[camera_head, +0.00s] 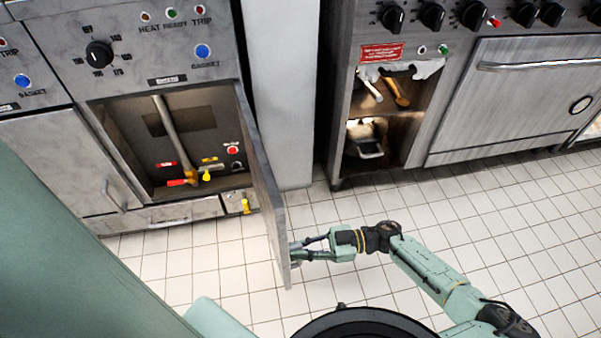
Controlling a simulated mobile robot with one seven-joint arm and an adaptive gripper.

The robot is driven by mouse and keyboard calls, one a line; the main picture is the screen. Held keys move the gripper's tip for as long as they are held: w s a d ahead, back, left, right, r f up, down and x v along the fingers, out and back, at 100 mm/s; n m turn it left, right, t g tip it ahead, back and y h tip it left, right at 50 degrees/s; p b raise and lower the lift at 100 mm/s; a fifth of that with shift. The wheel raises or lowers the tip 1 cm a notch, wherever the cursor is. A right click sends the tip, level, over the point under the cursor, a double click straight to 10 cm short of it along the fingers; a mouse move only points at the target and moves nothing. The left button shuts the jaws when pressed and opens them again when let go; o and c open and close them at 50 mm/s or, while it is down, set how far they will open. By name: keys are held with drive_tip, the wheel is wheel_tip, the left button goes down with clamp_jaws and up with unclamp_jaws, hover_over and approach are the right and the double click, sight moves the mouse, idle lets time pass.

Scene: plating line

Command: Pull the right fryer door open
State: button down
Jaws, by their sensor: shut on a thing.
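The right fryer door (262,185) stands swung far open, seen nearly edge-on. Its hinge side is at the right of the open fryer cabinet (125,135), and its free edge points toward me. My gripper (297,252) is at the door's right face near the free edge, shut on what seems to be the door handle, which is mostly hidden by the fingers. Inside the cabinet are a slanted pipe (172,130), a red-handled valve (178,182) and a yellow valve (206,176).
A closed left fryer door (55,155) is at the left. An oven range (510,95) with an open shelf cabinet (408,120) stands at the right. The tiled floor (480,230) is clear around my arm.

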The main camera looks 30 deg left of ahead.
drive_tip(key=shift+a+r, duration=0.2)
drive_tip(key=shift+r, duration=0.25)
drive_tip(key=c, duration=1.9)
unclamp_jaws()
drive_tip(key=shift+d, duration=0.1)
drive_tip(key=v, duration=1.2)
drive_tip(key=shift+f, duration=0.35)
